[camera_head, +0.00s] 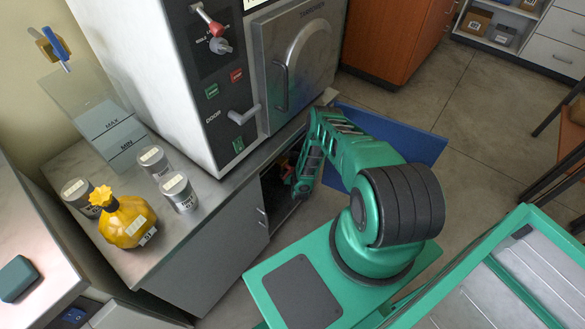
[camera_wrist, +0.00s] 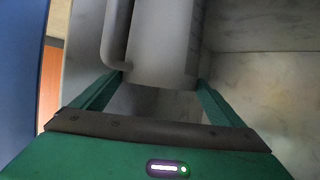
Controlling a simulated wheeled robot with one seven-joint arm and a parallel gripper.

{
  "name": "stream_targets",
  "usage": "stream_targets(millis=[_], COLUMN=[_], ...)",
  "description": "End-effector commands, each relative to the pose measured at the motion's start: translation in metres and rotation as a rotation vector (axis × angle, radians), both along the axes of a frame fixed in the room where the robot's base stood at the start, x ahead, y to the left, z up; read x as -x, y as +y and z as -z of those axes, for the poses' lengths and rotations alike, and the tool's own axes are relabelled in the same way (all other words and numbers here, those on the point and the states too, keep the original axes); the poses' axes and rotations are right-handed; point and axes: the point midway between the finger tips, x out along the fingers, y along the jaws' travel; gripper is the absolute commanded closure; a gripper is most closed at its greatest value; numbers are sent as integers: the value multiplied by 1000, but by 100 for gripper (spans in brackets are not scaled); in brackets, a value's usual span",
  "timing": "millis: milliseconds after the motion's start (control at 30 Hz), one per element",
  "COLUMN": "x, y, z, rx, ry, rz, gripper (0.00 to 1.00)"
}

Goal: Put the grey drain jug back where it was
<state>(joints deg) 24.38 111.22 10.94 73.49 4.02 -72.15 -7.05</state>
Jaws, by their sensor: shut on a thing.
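The grey jug (camera_wrist: 165,45) fills the upper middle of the wrist view, with its curved handle (camera_wrist: 113,35) on the left. My gripper (camera_wrist: 162,82) is shut on the jug, one finger on each side of its lower visible part. In the head view my green arm reaches down into the open lower cupboard (camera_head: 277,198) under the steel machine. The gripper is mostly hidden there, and I cannot make out the jug. Pale, marbled surfaces (camera_wrist: 260,75) lie beside the jug in the wrist view. I cannot tell whether the jug touches them.
A blue panel (camera_head: 425,137) stands out beside the cupboard, behind my arm; blue also shows at the wrist view's left edge (camera_wrist: 20,70). The bench above holds several grey tins (camera_head: 179,192), a yellow tied bag (camera_head: 128,222) and a clear tank (camera_head: 105,122).

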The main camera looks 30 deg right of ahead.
Motion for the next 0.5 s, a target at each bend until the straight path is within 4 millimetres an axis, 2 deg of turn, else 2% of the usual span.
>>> stream_targets(millis=[133, 500], x=[-1, -1], y=[-1, -1], z=[11, 15], rx=[2, 1], ry=[-3, -3], rz=[1, 0], gripper=[70, 70])
